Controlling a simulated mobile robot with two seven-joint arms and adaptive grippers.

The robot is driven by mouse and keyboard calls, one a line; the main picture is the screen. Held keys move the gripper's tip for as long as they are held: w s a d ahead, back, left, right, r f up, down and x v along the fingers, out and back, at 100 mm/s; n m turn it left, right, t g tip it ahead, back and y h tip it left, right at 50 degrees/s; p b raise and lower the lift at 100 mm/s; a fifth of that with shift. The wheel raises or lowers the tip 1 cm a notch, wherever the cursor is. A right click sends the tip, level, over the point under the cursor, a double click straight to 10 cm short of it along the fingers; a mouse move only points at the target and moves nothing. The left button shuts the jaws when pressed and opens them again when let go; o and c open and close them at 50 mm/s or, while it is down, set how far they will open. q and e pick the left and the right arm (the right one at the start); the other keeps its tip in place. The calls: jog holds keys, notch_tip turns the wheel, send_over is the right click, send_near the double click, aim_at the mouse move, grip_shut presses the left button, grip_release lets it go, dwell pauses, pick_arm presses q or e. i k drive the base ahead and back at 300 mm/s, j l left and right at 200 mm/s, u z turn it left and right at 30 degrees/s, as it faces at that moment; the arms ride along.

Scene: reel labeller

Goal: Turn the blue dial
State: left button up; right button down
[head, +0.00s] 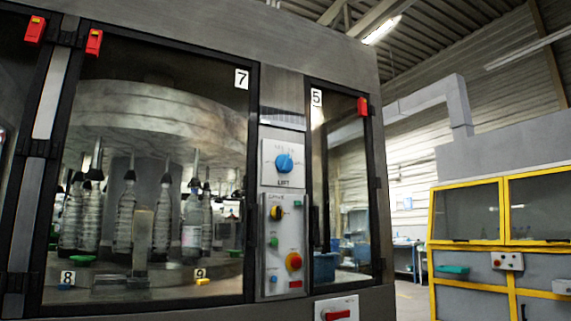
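The blue dial (284,163) sits on a pale square plate (270,176) high on the control column between two glazed doors. The word LIFT stands under the dial. A small pointer or mark seems to lie at its left side, but it is too small to read exactly. Neither of my grippers shows in the head view, and nothing touches the dial.
Below is a grey panel (284,222) with a yellow-and-black knob (277,213), a green button (274,242) and a red-and-yellow knob (294,262). A red-handled switch (338,315) is lower. Bottles stand behind door 7. A yellow-framed machine (470,209) stands right.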

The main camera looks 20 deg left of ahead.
aim_at(284, 163)
jog(key=i+l+u, duration=0.2)
jog(key=i+l, duration=0.15)
jog(key=i+l+u, duration=0.25)
jog(key=l, duration=0.4)
jog(key=i+j, duration=0.05)
jog(key=i, duration=0.05)
